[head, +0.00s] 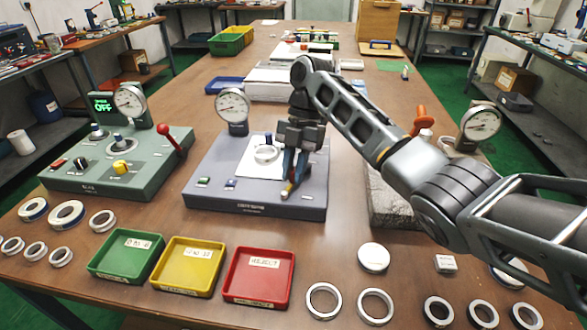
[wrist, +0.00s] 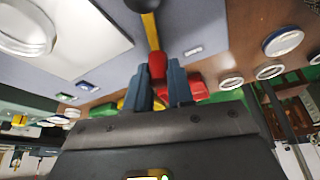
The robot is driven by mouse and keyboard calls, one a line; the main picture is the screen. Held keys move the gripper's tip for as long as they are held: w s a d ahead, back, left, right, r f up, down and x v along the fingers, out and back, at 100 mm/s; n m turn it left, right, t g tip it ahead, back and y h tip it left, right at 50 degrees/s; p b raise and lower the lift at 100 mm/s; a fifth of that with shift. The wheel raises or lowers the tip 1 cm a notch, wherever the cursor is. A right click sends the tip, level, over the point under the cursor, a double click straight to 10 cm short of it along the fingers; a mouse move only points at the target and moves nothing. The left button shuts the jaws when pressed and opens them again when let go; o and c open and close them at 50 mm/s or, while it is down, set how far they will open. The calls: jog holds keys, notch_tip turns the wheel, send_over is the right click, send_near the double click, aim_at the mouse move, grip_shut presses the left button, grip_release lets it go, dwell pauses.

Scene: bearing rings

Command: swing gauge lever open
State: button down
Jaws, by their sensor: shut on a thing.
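The grey-blue gauge fixture (head: 225,195) stands mid-table in the head view, with a round dial gauge (head: 232,105) on a post behind. The gauge lever has a yellow shaft (wrist: 150,32) and a red knob (wrist: 157,63) in the wrist view. My gripper (wrist: 163,80) is shut on the lever at its red knob. In the head view my gripper (head: 290,180) points down over the right part of the fixture and hides most of the lever.
A green control box (head: 120,165) with a red-knobbed lever stands left. Green (head: 126,256), yellow (head: 188,267) and red (head: 258,277) trays lie in front, with several loose rings around. A grey stone block (head: 390,200) stands right, under my arm.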

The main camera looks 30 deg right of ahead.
jog(key=shift+r, duration=0.1)
jog(key=c, duration=1)
grip_release()
jog(key=shift+p+v, duration=0.8)
jog(key=shift+v, duration=3.05)
